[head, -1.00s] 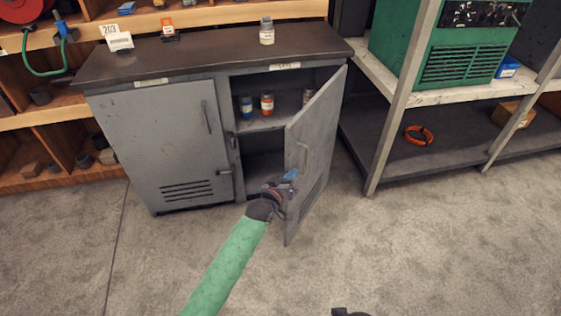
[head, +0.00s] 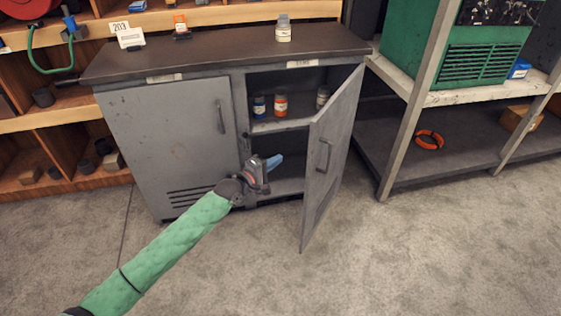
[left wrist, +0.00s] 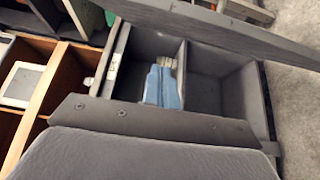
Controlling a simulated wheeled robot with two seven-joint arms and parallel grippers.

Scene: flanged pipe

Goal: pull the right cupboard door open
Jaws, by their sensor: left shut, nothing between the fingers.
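The right cupboard door (head: 335,155) stands partly open, swung out from its hinges on the right. Its outer face and bar handle (head: 324,155) show in the head view. My left gripper (head: 274,163) is shut and empty. It is in front of the cupboard opening, left of the door's free edge and apart from the handle. Its blue fingers also show in the left wrist view (left wrist: 162,85), in front of the cupboard's inner compartments. The grey cupboard (head: 240,75) has its left door (head: 165,140) closed. My right gripper is not in view.
Several small bottles, such as an orange one (head: 281,105), stand on the inner shelf. A metal rack (head: 405,110) stands right of the door. The floor (head: 420,250) in front is clear.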

